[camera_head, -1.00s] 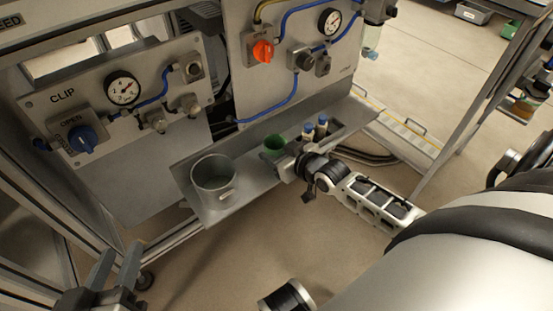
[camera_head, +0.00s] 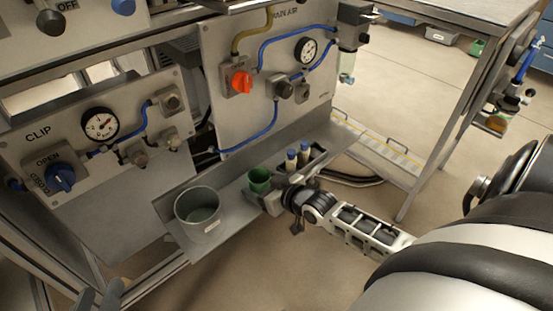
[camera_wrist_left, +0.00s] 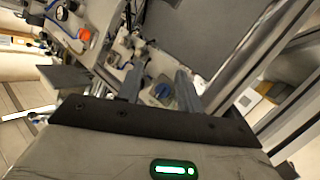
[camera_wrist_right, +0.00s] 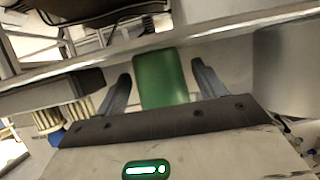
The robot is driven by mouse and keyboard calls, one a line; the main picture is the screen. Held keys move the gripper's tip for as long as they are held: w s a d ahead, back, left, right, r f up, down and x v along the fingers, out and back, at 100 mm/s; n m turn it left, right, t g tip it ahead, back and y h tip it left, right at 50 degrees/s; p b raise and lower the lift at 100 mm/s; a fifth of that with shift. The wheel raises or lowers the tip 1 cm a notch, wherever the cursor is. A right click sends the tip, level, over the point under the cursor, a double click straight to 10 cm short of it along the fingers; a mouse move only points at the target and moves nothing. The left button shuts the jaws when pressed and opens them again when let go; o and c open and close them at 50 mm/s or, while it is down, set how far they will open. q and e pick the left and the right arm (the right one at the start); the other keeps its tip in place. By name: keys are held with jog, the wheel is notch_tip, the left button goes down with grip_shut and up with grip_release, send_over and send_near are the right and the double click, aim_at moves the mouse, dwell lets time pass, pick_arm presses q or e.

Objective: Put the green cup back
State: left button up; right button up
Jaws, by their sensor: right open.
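The green cup (camera_head: 259,180) stands on the grey metal shelf (camera_head: 236,199), right of the grey metal pot (camera_head: 201,216). My right gripper (camera_head: 266,194) is at the near side of the cup and hides part of its lower body. In the right wrist view the cup (camera_wrist_right: 161,79) is between the two spread fingers of my right gripper (camera_wrist_right: 160,80), with gaps on both sides. My left gripper (camera_head: 98,297) is at the lower left edge of the head view. The left wrist view shows its fingers (camera_wrist_left: 158,82) apart with nothing held between them.
Blue-capped bottles (camera_head: 297,158) stand on the shelf just right of the cup. The pot also shows right of the cup in the right wrist view (camera_wrist_right: 287,70). Panels with a gauge (camera_head: 101,125), a blue knob (camera_head: 61,177) and a red-orange knob (camera_head: 241,81) rise behind the shelf.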

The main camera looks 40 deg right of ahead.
pick_arm(q)
jog(key=shift+s+a+f+m+g+y+p, duration=0.15)
jog(key=shift+a+f+g+y+p, duration=0.2)
jog(key=shift+p, duration=0.3)
jog(key=shift+w+a+f+m+g+y+p, duration=0.1)
jog(key=shift+f+g+y+p, duration=0.15)
jog(key=shift+f+p, duration=0.4)
jog(key=shift+s+a+f+m+g+y+p, duration=0.15)
jog(key=shift+a+f+g+y+p, duration=0.2)
jog(key=shift+p, duration=0.35)
pick_arm(e)
jog(key=v, duration=1.1)
pick_arm(q)
jog(key=shift+d, duration=0.1)
pick_arm(e)
jog(key=shift+s+d+r, duration=0.1)
